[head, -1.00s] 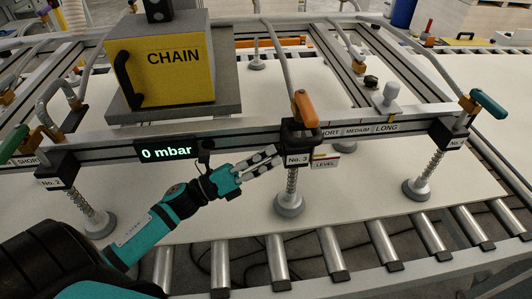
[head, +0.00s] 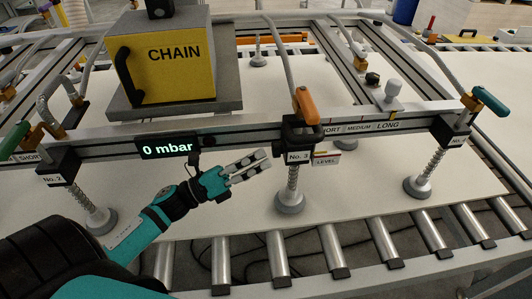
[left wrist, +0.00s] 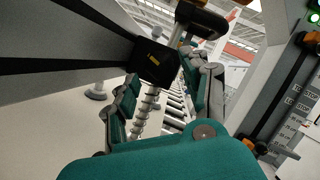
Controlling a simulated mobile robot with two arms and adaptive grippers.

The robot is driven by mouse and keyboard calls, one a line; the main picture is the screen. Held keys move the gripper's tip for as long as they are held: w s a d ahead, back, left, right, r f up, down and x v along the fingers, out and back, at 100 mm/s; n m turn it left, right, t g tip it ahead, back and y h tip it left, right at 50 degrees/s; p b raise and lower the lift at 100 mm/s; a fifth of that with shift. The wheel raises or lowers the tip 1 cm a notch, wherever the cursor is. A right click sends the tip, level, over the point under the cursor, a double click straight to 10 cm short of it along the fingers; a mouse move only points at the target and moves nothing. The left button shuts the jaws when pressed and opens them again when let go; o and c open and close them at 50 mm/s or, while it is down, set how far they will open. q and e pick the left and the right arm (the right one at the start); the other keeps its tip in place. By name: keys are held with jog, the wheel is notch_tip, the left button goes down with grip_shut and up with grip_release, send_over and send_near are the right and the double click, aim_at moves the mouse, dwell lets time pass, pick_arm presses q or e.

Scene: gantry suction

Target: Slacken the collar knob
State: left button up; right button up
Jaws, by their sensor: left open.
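The No. 3 collar (head: 298,138) is a black block on the front rail, with an orange lever (head: 305,102) above it and a spring-loaded suction cup (head: 289,202) below. My left gripper (head: 269,160) is open and empty just left of this collar, apart from it in the head view. In the left wrist view, the black collar block (left wrist: 153,62) and its spring stem (left wrist: 146,108) show between and beyond the open fingers. A dark rounded part (left wrist: 203,20) shows above; I cannot tell whether it is the knob. My right gripper is out of view.
The front rail carries a display (head: 170,147) reading 0 mbar. A yellow CHAIN box (head: 175,75) stands behind it. The No. 2 collar (head: 54,165) is at left, another collar (head: 450,130) at right. A pale sheet (head: 350,195) lies on rollers (head: 331,246) beneath.

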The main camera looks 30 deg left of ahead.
pick_arm(q)
jog(key=v, duration=0.9)
jog(key=shift+s+a, duration=0.1)
jog(key=shift+s, duration=0.05)
jog(key=shift+o, duration=1.1)
jog(key=shift+f, duration=0.15)
jog(key=shift+o, duration=0.3)
jog(key=a+f+m+h+b, duration=0.1)
jog(key=m+b, duration=0.1)
jog(key=b, duration=0.2)
jog(key=s+a+f+m+b, duration=0.1)
jog(key=a+b, duration=0.1)
jog(key=b, duration=0.2)
jog(key=a+f+m+g+h+b, duration=0.1)
jog(key=m+b, duration=0.1)
jog(key=b, duration=0.2)
jog(key=shift+s+a+f+m+h, duration=0.2)
jog(key=shift+s+a+m+h, duration=0.05)
jog(key=shift+m+h, duration=0.05)
jog(key=m+p, duration=0.1)
jog(key=p, duration=0.2)
send_near(277, 150)
jog(key=x, duration=0.2)
jog(key=w+x, duration=0.1)
jog(key=x, duration=0.2)
jog(key=f+x, duration=0.1)
jog(key=x, duration=0.1)
jog(key=shift+w+a+r, duration=0.1)
jog(key=shift+w+a, duration=0.05)
jog(key=shift+w, duration=0.2)
